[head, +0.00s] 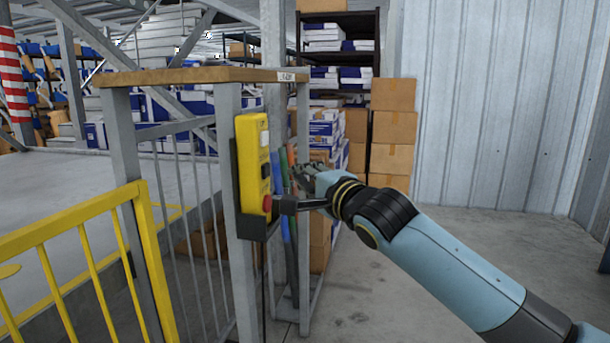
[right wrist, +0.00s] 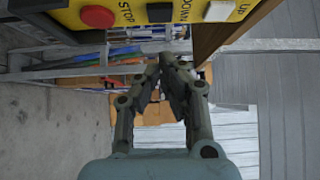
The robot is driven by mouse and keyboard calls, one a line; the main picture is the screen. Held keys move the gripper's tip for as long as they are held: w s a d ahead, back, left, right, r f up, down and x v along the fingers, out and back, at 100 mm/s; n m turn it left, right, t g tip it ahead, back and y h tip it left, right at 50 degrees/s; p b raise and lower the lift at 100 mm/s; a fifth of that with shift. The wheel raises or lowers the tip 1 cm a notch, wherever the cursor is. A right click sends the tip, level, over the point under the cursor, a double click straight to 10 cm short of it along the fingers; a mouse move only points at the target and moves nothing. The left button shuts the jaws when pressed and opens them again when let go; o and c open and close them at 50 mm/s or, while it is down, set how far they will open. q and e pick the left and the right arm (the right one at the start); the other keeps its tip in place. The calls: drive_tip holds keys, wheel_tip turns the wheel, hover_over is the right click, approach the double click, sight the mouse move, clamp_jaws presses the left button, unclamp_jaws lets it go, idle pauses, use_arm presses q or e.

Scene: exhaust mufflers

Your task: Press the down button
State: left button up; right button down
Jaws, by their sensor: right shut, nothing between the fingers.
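The yellow control box (head: 253,163) is mounted on a grey post, with a white button (head: 264,139) on top, a black one (head: 265,170) in the middle and a red one (head: 267,203) at the bottom. In the right wrist view the black down button (right wrist: 159,12) sits between the red STOP button (right wrist: 97,16) and the white UP button (right wrist: 220,10). My right gripper (head: 301,177) is to the right of the box, near the black button's height. Its fingertips (right wrist: 168,58) are shut and empty, below the DOWN button in the wrist picture, apart from it. My left gripper is not in view.
A wooden ledge (head: 195,76) tops the railing above the box. A yellow railing (head: 75,225) stands at the left. Stacked cardboard boxes (head: 393,130) and shelves (head: 340,50) are behind. The floor (head: 480,235) at the right is clear.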

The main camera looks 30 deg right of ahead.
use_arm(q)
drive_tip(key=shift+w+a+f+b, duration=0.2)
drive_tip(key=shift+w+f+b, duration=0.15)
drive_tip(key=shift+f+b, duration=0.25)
use_arm(e)
drive_tip(key=s, duration=0.9)
drive_tip(key=shift+a, duration=0.4)
drive_tip(key=shift+f, duration=0.1)
